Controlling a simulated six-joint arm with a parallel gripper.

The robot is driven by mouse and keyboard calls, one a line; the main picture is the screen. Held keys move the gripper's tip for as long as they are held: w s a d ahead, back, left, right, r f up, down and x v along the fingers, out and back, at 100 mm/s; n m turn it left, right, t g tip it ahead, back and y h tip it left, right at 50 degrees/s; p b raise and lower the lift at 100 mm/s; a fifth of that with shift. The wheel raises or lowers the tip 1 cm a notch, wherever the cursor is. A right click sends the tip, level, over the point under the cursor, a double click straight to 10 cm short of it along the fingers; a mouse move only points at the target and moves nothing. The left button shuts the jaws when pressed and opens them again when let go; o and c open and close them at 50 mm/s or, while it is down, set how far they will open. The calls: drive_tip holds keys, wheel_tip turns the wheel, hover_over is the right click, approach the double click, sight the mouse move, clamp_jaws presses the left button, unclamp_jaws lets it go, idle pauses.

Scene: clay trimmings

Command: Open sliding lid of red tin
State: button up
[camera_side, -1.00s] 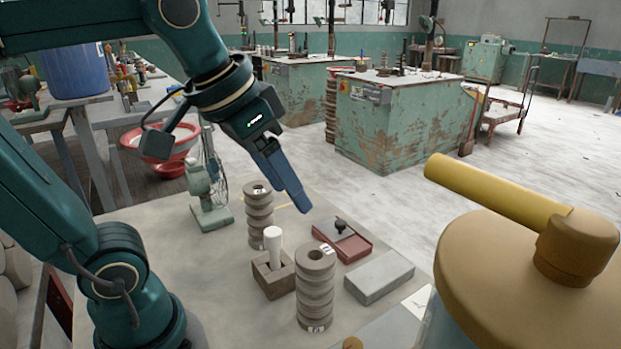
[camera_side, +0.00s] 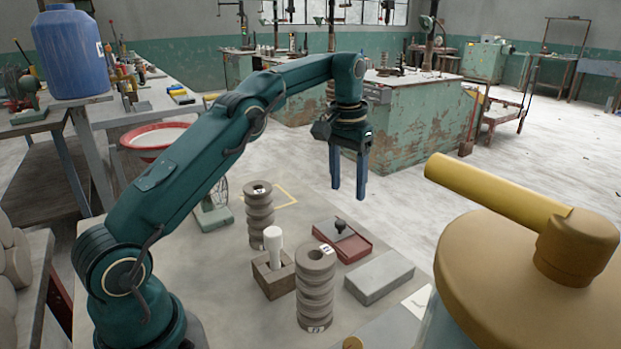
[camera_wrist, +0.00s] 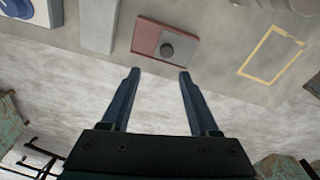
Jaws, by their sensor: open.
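The red tin (camera_side: 357,250) lies flat on the table and is red at its near right part. A dark greyish panel with a black knob (camera_side: 340,226) covers its other part. In the wrist view the tin (camera_wrist: 147,37) sits just ahead of the fingers, with the knob (camera_wrist: 167,50) on the greyish panel. My gripper (camera_side: 348,191) points straight down, open and empty, above the tin's level in the side view. In the wrist view both fingers of my gripper (camera_wrist: 158,75) show apart, with nothing between them. No contact with the tin shows.
A grey block (camera_side: 379,278) lies beside the tin. Stacks of grooved rings (camera_side: 315,290) (camera_side: 259,215) and a wooden holder (camera_side: 272,278) with a white peg stand left of it. A yellow outline (camera_wrist: 271,53) marks bare table. A tan lidded vessel (camera_side: 500,260) fills the right foreground.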

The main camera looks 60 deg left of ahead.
drive_tip(key=g, duration=0.1)
hover_over(340, 222)
wheel_tip(340, 222, down, 5)
drive_tip(key=shift+r, duration=0.2)
drive_tip(key=shift+f, duration=2.25)
clamp_jaws()
